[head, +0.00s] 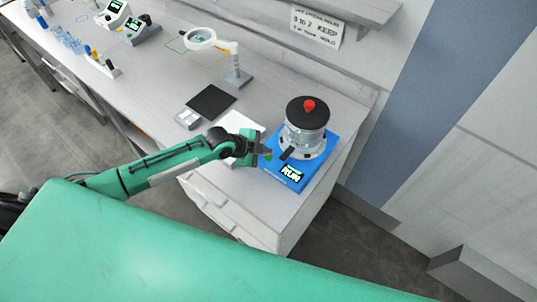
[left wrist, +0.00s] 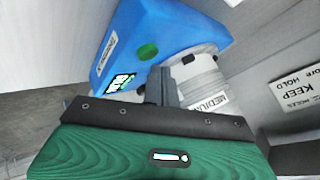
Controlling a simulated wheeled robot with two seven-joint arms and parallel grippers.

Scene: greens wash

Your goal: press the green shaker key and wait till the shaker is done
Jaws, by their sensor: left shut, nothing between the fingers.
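The shaker has a blue base (head: 313,172) at the right end of the bench, with a clear jar (head: 304,138) under a black lid with a red knob. Its lit display (head: 291,172) reads RUN; the display also shows in the left wrist view (left wrist: 121,83). My right gripper is not in view.
A black square mat (head: 211,102) and a small scale-like device (head: 187,118) lie left of the shaker. Glassware and instruments (head: 112,14) stand at the far left. A wall sign (head: 317,27) hangs above the bench.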

